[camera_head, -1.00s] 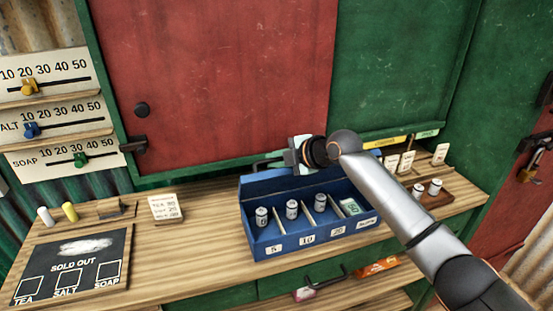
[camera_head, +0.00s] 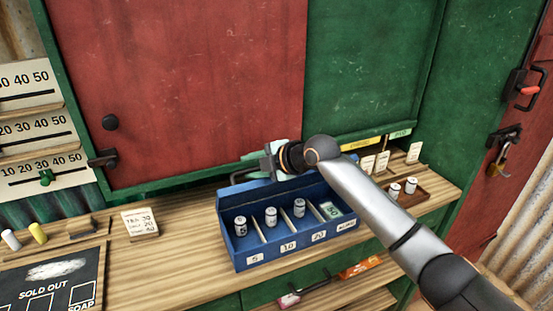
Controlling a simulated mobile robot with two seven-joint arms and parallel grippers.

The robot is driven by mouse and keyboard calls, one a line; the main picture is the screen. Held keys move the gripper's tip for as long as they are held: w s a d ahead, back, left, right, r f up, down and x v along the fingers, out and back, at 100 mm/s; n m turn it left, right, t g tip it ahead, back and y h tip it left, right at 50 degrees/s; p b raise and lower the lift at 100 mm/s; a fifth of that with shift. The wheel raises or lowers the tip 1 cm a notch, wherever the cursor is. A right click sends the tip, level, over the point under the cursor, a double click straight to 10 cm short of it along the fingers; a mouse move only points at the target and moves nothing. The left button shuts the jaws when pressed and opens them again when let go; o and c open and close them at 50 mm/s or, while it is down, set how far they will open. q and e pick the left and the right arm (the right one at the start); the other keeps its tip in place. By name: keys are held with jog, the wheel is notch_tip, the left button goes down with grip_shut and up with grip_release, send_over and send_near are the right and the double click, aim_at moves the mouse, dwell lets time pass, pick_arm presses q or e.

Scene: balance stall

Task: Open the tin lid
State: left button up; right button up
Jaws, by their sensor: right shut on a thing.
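The blue tin (camera_head: 228,247) stands on the wooden counter with its compartments uncovered. Its raised blue lid (camera_head: 288,190) stands up at the back, leaning backward. My right gripper (camera_head: 266,162) is at the lid's upper edge, shut on the lid; its arm comes in from the lower right. The exact contact at the fingertips is small and partly hidden. White canisters (camera_head: 271,216) stand in the tin's compartments, and green paper (camera_head: 331,210) lies in the right one. My left gripper is not in view.
A price card (camera_head: 141,223) and a sold-out board (camera_head: 50,280) are left on the counter. A small wooden tray (camera_head: 418,194) with white canisters and several upright cards (camera_head: 382,162) are right. Red and green panels rise behind.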

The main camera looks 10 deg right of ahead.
jog(key=shift+d+r, duration=0.5)
jog(key=shift+d, duration=0.05)
jog(key=v, duration=1.1)
jog(key=shift+s+b, duration=0.3)
jog(key=shift+b, duration=0.15)
jog(key=shift+o, duration=0.3)
jog(key=shift+a, duration=0.2)
